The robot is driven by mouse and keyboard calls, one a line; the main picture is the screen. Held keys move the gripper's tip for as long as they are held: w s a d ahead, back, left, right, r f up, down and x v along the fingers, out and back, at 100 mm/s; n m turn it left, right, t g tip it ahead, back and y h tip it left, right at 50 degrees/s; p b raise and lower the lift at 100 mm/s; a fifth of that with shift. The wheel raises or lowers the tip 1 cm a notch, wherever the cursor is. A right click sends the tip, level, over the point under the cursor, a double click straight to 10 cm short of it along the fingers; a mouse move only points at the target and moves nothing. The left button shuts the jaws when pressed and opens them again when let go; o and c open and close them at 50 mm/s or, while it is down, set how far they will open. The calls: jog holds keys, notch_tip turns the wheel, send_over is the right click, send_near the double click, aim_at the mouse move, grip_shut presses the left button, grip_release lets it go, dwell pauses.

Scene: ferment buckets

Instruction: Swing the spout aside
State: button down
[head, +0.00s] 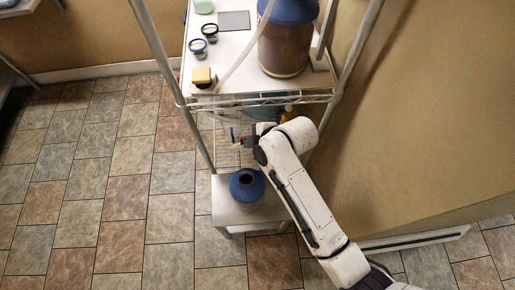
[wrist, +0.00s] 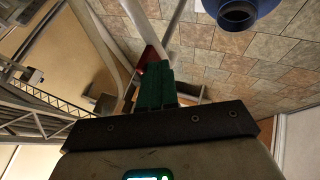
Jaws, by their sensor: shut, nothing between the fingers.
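My gripper (head: 238,137) is at the end of the white arm, beside the front of the wire rack and below its top shelf. In the wrist view its green fingers (wrist: 155,86) are shut with nothing held. A pale tube (head: 243,58), which looks like the spout, slants down from the large blue-topped vessel (head: 284,45) across the top shelf. A pale curved tube (wrist: 113,50) passes close left of the fingers in the wrist view; I cannot tell if they touch. A small red part (wrist: 149,57) shows at the fingertips.
A small blue vessel with an open neck (head: 247,187) stands on a low stool (head: 228,212) below my gripper. The top shelf (head: 229,68) holds round jars and a yellow block (head: 203,77). Rack posts stand close by; tiled floor is clear at left.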

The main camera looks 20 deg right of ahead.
jog(key=shift+w+m+t+h, duration=0.35)
jog(key=shift+w+m, duration=0.35)
jog(key=shift+w, duration=0.9)
jog(key=shift+w+r, duration=0.15)
jog(key=shift+r, duration=0.1)
